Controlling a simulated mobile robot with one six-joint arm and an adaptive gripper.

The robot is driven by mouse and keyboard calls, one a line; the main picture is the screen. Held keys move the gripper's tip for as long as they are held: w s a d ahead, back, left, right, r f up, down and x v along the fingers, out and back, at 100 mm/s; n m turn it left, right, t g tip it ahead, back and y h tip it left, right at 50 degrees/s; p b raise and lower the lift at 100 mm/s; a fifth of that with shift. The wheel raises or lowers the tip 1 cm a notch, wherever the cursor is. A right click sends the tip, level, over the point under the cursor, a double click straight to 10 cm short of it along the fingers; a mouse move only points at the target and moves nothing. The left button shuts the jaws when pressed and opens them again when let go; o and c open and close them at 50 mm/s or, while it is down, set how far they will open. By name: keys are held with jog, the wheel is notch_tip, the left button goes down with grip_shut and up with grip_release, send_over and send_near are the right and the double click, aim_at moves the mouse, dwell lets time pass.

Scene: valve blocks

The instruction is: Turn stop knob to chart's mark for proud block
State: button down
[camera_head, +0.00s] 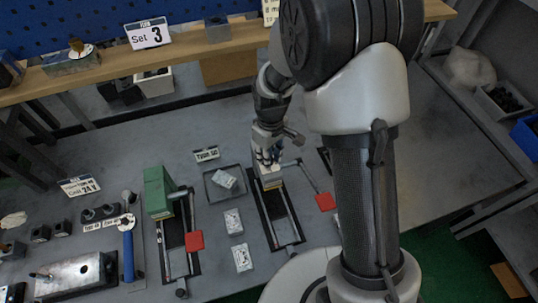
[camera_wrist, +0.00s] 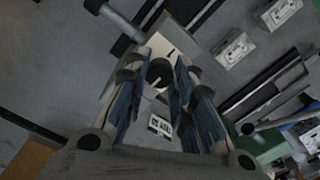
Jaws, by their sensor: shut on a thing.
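In the wrist view, my gripper (camera_wrist: 160,76) points down at a pale plate (camera_wrist: 172,50) with a short dark line on it. Its fingers lie on both sides of a round dark knob (camera_wrist: 159,71) and are shut on it. In the head view, my gripper (camera_head: 267,158) is over the top of a block (camera_head: 271,182) on the right-hand rail fixture (camera_head: 283,215); the knob is hidden there. A green block (camera_head: 158,192) stands on the left-hand rail fixture (camera_head: 172,240). I cannot make out a chart's marks.
Red-ended levers (camera_head: 194,241) and (camera_head: 325,201) stick out beside the fixtures. A shallow tray (camera_head: 210,194) holds a small white piece (camera_head: 225,178); more white pieces (camera_head: 233,222) lie nearby. A blue-handled tool (camera_head: 128,255) is at left.

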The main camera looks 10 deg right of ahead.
jog(key=c, duration=1.3)
grip_release()
jog(key=shift+c, duration=0.2)
jog(key=shift+r, duration=0.1)
notch_tip(320, 180, up, 12)
jog(key=shift+d, duration=0.15)
